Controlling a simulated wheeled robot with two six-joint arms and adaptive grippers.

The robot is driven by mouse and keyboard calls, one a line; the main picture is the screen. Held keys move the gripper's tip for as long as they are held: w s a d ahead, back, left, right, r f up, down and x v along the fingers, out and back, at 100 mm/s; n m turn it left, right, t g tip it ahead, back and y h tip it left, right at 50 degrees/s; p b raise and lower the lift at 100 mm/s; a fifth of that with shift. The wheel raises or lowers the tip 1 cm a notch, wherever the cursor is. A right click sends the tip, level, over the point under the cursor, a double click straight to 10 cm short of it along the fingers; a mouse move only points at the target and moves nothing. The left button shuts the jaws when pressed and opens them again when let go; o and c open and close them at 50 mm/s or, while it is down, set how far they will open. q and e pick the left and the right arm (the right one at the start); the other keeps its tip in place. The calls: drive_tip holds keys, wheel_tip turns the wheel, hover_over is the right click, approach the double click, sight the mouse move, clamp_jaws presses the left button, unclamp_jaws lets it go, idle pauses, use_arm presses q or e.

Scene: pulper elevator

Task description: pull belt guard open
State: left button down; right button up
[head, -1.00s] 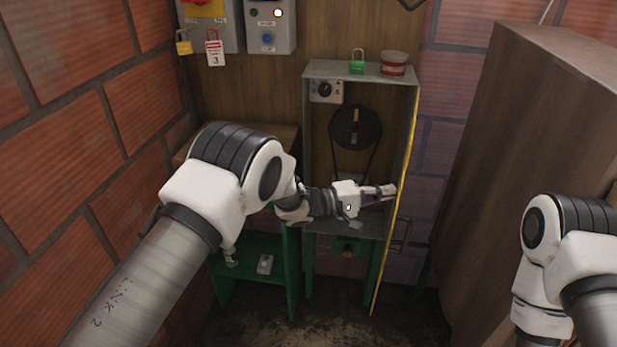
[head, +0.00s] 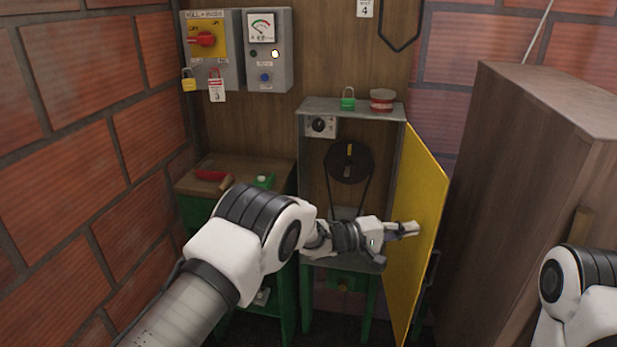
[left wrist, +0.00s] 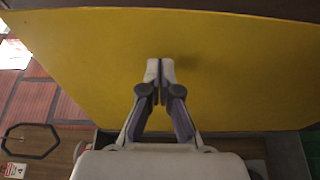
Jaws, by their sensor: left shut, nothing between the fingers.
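The belt guard (head: 424,215) is a yellow door panel hinged on the right side of a grey cabinet (head: 350,107). It stands partly open, swung out to the right, with its yellow inner face showing. A dark handle (head: 431,270) shows at its outer edge. My left gripper (head: 417,228) is shut and empty, with its fingertips at the yellow inner face. In the left wrist view the shut fingers (left wrist: 160,68) point at the yellow panel (left wrist: 230,60); whether they touch it I cannot tell. My right gripper is out of view.
Inside the cabinet are a black pulley (head: 349,162) and belt. A tall brown wooden cabinet (head: 535,190) is close on the right. A workbench (head: 235,172) stands at the left.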

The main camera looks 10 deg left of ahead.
use_arm(q)
drive_tip(key=v, duration=1.2)
drive_tip(key=s+a+f+n+y, duration=0.25)
drive_tip(key=s+a+f, duration=0.2)
drive_tip(key=f, duration=0.35)
drive_tip(key=s+a+f+n+t+y, duration=0.1)
drive_tip(key=s+a+f+n+y, duration=0.2)
drive_tip(key=s+f, duration=0.4)
drive_tip(key=s+a+f+n+y, duration=0.1)
drive_tip(key=s+a+f+y, duration=0.25)
drive_tip(key=f, duration=0.55)
drive_tip(key=s+a+f+m+g+y, duration=0.1)
drive_tip(key=s+a+m+g+y, duration=0.1)
drive_tip(key=s, duration=0.7)
drive_tip(key=s+a+f+m+g+y, duration=0.2)
drive_tip(key=s+a+m, duration=0.3)
drive_tip(key=s, duration=0.4)
drive_tip(key=s+a+f+m+g+y, duration=0.2)
drive_tip(key=s+a+m+g+y, duration=0.1)
drive_tip(key=s, duration=0.6)
drive_tip(key=shift+s+a+m+g, duration=0.2)
drive_tip(key=shift+a+m+g, duration=0.15)
drive_tip(key=shift+m+g, duration=0.35)
